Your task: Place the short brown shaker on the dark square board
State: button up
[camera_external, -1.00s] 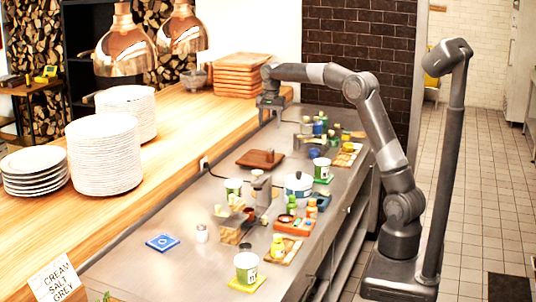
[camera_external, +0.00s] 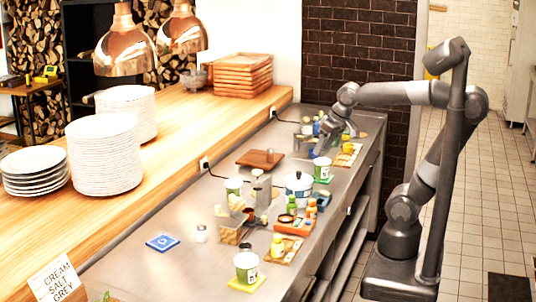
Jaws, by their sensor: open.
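A dark brown square board (camera_external: 253,159) lies flat on the steel counter, left of the crowded group of jars. A small upright brown piece stands at its right part; I cannot tell whether it is a handle or a separate object. My gripper (camera_external: 328,134) is open, low over the back of the counter among small bottles and jars. The fingertips are small and partly lost against the items there. I cannot pick out the short brown shaker with certainty; it may be hidden among the back items near my gripper.
A white pot (camera_external: 298,187), green-and-white tubs (camera_external: 322,168) and several small bottles crowd the counter's right side. Plate stacks (camera_external: 104,155) line the wooden ledge. Counter around the board's left is clear.

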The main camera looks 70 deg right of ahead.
jog(key=s+a+f+n, duration=0.2)
jog(key=s+f, duration=0.2)
jog(key=s, duration=0.2)
jog(key=shift+s+f+n+t+y, duration=0.15)
jog(key=shift+f+n+t+y, duration=0.15)
jog(key=shift+n+t, duration=0.1)
